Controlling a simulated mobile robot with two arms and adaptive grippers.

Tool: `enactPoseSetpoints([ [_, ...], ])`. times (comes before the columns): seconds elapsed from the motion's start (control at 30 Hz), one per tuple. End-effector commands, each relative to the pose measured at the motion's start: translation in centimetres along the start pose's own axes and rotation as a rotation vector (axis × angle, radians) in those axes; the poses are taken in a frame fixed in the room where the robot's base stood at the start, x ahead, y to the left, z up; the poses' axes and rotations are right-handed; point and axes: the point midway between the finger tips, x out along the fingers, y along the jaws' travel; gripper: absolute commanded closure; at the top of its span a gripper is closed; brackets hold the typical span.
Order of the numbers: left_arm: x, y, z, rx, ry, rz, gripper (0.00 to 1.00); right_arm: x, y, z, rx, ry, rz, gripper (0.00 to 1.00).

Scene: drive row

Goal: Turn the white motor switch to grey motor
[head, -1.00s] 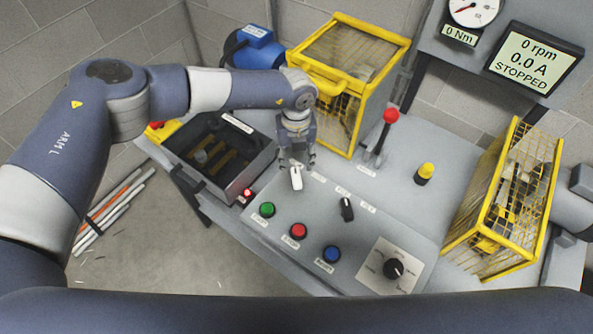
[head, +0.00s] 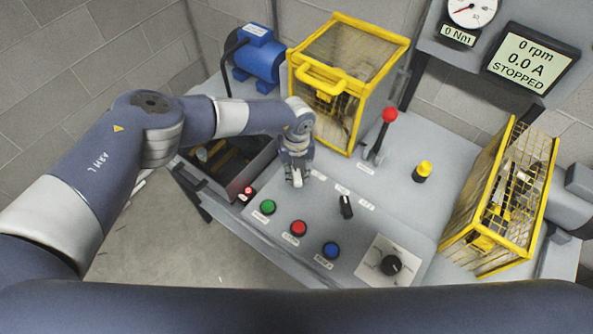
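The white motor switch (head: 297,179) is a small white lever on the sloped grey panel, left of a black switch (head: 346,206). My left gripper (head: 298,172) is right over it, pointing down, with its fingertips around or beside the white lever. The gripper partly hides the switch and its label. Whether the fingers press on the lever is too small to tell. The blue motor (head: 257,58) stands behind the panel at the left. A grey motor (head: 571,210) shows partly at the right edge. My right gripper is not in view.
Green (head: 268,207), red (head: 298,228) and blue (head: 331,250) buttons and a black dial (head: 390,264) line the panel front. A red-knobbed lever (head: 381,135) and yellow cages (head: 345,75) stand behind. The display (head: 530,58) reads 0 rpm, STOPPED.

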Motion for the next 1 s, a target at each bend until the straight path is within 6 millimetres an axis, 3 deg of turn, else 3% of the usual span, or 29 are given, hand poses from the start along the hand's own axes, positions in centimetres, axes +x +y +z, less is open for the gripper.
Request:
enactPoseSetpoints([
  [0.47,0.2,0.1,0.1,0.057,0.000,0.000,1.00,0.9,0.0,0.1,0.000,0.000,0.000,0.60],
  [1.0,0.6,0.0,0.1,0.499,-0.003,-0.001,1.00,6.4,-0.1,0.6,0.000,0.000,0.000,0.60],
])
